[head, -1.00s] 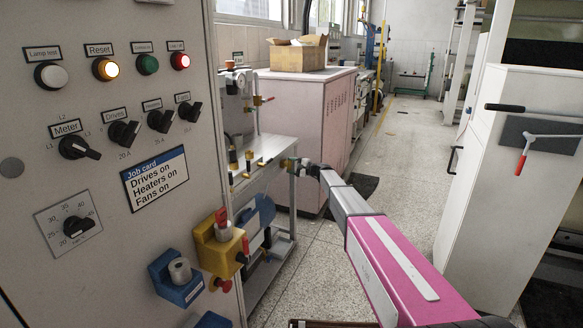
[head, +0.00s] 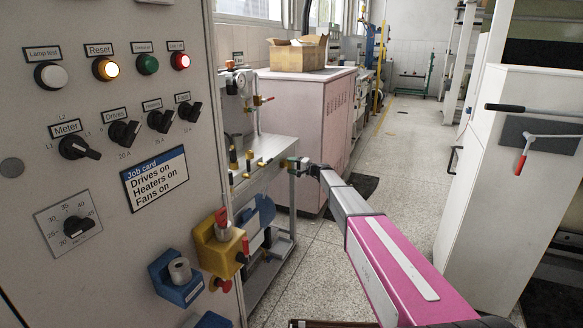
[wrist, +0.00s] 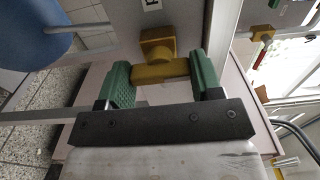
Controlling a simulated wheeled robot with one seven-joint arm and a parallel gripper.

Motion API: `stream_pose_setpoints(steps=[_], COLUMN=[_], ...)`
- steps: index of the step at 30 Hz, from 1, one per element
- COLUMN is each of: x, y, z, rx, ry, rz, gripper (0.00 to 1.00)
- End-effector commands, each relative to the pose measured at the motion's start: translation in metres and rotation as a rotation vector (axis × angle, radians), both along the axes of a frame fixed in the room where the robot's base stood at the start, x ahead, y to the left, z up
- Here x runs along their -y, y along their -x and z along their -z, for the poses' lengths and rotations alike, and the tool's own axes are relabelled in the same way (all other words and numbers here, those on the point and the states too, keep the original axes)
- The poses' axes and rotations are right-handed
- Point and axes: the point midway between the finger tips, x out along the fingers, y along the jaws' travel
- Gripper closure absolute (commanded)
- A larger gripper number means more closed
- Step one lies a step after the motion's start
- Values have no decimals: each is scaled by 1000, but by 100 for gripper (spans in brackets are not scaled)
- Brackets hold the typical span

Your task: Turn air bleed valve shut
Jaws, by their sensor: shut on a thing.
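The air bleed valve shows as a brass-yellow fitting (wrist: 157,47) with a short yellow bar-shaped handle in the wrist view. My gripper (wrist: 161,72) has its two green-padded fingers on either side of the handle and is shut on it. The handle lies across the wrist picture between the pads. In the head view my gripper (head: 293,163) is at the right end of the metal bench, where it hides most of the valve.
The grey bench (head: 268,158) carries several small brass valves. A control panel (head: 100,250) with knobs and lamps fills the left. A pink cabinet (head: 305,110) with a cardboard box (head: 297,53) stands behind. The floor beyond my arm is open.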

Motion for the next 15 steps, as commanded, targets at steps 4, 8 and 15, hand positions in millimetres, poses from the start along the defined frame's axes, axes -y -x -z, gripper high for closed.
stream_pose_setpoints(steps=[4, 8, 15], x=[1, 1, 1], y=[1, 1, 1], z=[1, 1, 0], rx=[3, 2, 1], ry=[4, 3, 1], rz=[-2, -1, -1], gripper=[31, 15, 15])
